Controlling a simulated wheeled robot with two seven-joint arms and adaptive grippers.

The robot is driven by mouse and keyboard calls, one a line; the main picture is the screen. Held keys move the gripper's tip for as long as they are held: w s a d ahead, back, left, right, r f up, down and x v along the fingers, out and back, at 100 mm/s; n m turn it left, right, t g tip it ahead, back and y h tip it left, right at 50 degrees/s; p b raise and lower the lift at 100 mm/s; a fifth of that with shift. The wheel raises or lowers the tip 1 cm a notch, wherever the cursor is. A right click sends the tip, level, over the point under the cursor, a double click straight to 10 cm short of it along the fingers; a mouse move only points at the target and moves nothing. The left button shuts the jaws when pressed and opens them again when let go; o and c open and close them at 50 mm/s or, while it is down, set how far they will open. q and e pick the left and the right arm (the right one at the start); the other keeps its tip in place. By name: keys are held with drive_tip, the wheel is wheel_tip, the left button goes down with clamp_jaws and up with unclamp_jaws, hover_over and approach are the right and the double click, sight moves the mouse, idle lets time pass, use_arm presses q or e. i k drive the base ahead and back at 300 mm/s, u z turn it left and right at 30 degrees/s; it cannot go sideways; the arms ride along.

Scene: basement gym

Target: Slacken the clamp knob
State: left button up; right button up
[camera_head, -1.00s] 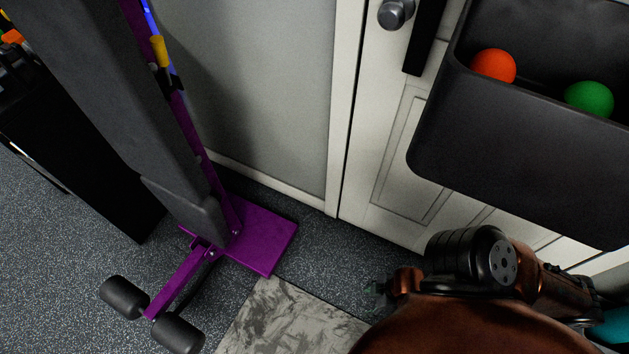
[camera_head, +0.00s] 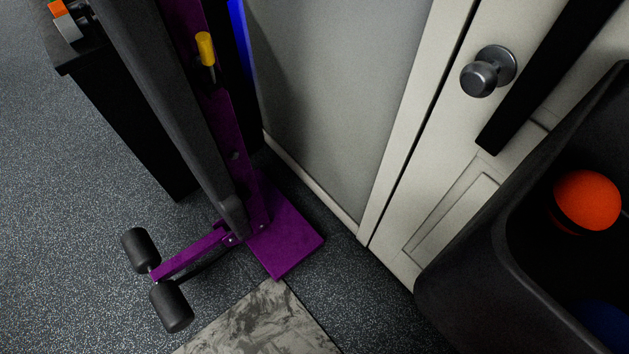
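A purple gym bench frame (camera_head: 285,240) with a long dark pad (camera_head: 160,95) stands tilted up at the left of the head view. A yellow knob-like handle (camera_head: 205,47) sits on its purple upright; I cannot tell for sure whether it is the clamp knob. A blue bar (camera_head: 240,40) runs beside the upright. Neither of my grippers is in view.
A white door with a round metal knob (camera_head: 485,74) stands right of centre. A black bin (camera_head: 490,290) with an orange ball (camera_head: 587,200) fills the lower right. Black foam rollers (camera_head: 170,306) stick out from the bench. Speckled floor (camera_head: 70,250) is clear at left.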

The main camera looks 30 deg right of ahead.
sight(245, 194)
drive_tip(key=z, duration=0.25)
drive_tip(key=i, duration=0.35)
drive_tip(key=u, duration=1.2)
